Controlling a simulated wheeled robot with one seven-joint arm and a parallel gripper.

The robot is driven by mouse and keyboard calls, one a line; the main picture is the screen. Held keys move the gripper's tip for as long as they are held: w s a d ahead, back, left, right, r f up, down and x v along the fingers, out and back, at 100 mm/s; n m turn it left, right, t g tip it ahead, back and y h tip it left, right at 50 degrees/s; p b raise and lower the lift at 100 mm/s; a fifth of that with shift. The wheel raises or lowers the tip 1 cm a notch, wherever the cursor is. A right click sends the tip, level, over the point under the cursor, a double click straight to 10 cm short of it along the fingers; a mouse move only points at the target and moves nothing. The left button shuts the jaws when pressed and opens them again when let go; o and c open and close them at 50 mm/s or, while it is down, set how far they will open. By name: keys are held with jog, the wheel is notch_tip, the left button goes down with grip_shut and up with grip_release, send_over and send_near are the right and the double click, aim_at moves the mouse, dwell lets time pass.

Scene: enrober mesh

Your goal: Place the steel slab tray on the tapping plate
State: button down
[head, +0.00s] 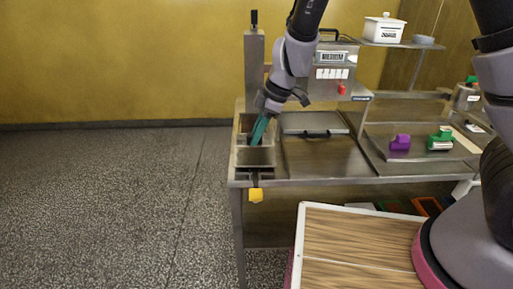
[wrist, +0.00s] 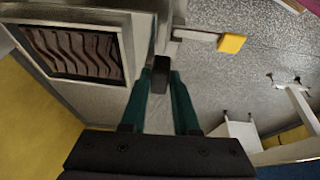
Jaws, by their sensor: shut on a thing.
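My gripper (head: 257,143) reaches down into the narrow steel well at the counter's left end. In the wrist view its teal fingers (wrist: 160,75) are shut on a dark block-shaped grip (wrist: 161,67). I cannot tell whether this grip belongs to the steel slab tray, as the fingers and well walls hide what is under it. A flat steel piece with a black front handle (head: 312,123) lies on the counter to the right of my gripper. I cannot tell for certain which surface is the tapping plate. A steel frame around a dark wavy surface (wrist: 75,50) shows in the wrist view.
A yellow knob (head: 256,195) on a steel bar sticks out at the counter's front left. Purple (head: 400,142) and green (head: 440,140) items sit at the right. A white-framed wooden top (head: 345,245) stands in front. The floor at left is clear.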

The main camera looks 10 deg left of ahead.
aim_at(259, 144)
jog(key=shift+f, duration=2.7)
jog(key=c, duration=0.7)
grip_release()
jog(key=v, duration=1.2)
jog(key=shift+r, duration=0.1)
